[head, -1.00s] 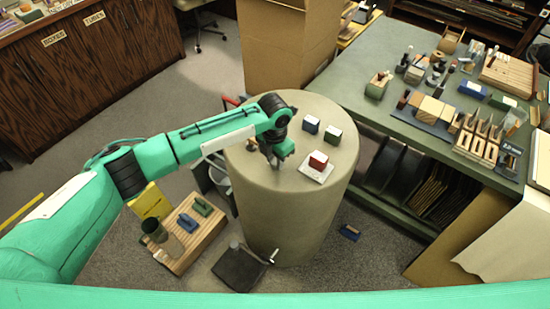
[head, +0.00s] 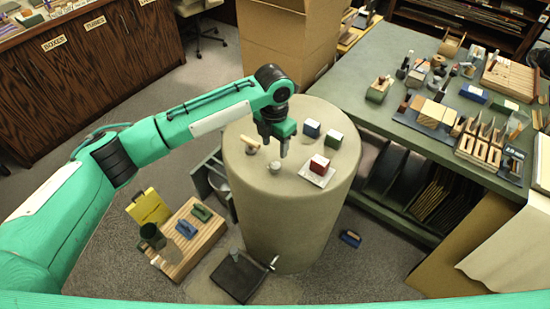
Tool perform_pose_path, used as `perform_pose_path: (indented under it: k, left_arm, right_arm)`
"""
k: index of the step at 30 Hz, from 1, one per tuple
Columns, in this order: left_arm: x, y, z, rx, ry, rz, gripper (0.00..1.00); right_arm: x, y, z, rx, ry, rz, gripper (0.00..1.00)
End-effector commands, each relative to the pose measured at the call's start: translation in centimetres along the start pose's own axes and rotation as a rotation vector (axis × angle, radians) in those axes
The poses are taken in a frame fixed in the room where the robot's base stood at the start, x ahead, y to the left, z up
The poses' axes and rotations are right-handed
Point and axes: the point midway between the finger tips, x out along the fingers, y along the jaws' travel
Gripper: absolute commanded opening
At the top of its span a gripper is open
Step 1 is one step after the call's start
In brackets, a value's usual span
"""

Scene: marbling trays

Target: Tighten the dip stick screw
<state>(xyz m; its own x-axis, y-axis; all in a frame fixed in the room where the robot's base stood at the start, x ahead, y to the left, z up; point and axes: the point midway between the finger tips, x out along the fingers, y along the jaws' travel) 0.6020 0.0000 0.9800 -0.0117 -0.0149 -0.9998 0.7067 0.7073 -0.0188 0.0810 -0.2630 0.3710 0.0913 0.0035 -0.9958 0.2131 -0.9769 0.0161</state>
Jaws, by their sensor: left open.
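My left gripper (head: 275,149) hangs over the round drum-shaped stand (head: 265,225), pointing down, with its two fingers apart and nothing seen between them. A small pale knob-like piece (head: 275,168) stands on the stand's top just below the fingertips. A small wooden piece with a pale crossbar (head: 250,143) lies on the top to the left of the gripper. I cannot tell for sure which of these is the dip stick screw. My right gripper is not in view.
A green workbench (head: 385,110) with tools stands right. A wooden board (head: 190,254) lies low left. The stand's front top is clear.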

Motion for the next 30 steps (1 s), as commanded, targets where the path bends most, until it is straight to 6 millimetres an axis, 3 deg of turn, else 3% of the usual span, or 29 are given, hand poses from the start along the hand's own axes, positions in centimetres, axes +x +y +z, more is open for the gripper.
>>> perform_pose_path:
  k: [4, 10, 30]
  left_arm:
    - [-2.9, 0.0, 0.1, 0.002, -0.003, 0.002, 0.50]
    - [-5.1, 0.0, 0.1, 0.000, -0.001, 0.001, 0.50]
    - [-5.5, 0.0, 0.0, 0.000, 0.001, 0.000, 0.50]
  right_arm:
    - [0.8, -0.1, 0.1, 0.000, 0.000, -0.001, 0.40]
    - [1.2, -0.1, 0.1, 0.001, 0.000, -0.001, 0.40]
    - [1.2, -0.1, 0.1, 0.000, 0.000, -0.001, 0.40]
